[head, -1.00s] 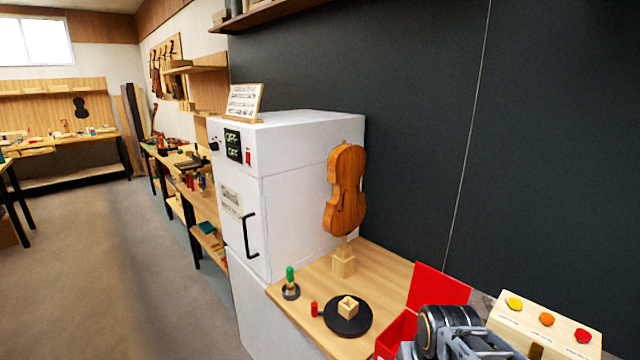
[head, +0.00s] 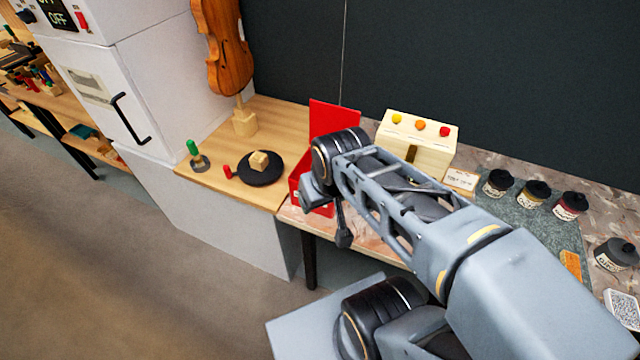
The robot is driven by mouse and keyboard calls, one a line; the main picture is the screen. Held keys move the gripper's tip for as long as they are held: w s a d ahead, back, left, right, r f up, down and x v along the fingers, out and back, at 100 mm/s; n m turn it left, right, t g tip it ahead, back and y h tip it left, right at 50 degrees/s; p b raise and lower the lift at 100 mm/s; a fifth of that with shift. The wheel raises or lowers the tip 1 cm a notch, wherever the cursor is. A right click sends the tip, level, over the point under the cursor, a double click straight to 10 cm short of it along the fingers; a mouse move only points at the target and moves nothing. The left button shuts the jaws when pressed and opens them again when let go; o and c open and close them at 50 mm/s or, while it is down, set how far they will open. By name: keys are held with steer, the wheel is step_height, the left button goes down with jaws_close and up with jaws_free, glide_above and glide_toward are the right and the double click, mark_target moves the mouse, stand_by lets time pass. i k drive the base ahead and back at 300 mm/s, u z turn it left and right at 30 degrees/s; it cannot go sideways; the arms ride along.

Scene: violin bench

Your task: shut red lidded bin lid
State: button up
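The red lidded bin (head: 294,187) stands on the bench near the middle of the head view, largely hidden behind my arm. Its red lid (head: 330,118) stands upright at the back, so the bin is open. My gripper (head: 343,238) hangs at the end of my arm, in front of the bin in the picture. It is small and partly hidden by the wrist, so I cannot tell whether its fingers are open or shut. Whether it touches the bin is unclear.
A cream box with yellow, orange and red buttons (head: 418,140) stands right of the bin. A black disc with a wooden block (head: 260,168) and a violin (head: 222,50) are to the left. Dark-lidded jars (head: 535,192) stand on the right. Floor is clear at lower left.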

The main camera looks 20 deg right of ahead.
mark_target(324, 118)
steer(key=z, duration=0.35)
steer(key=k, duration=1.1)
steer(key=u, duration=0.75)
steer(key=i, duration=0.85)
steer(key=z, duration=0.45)
steer(key=i, duration=0.95)
steer(key=z, duration=0.75)
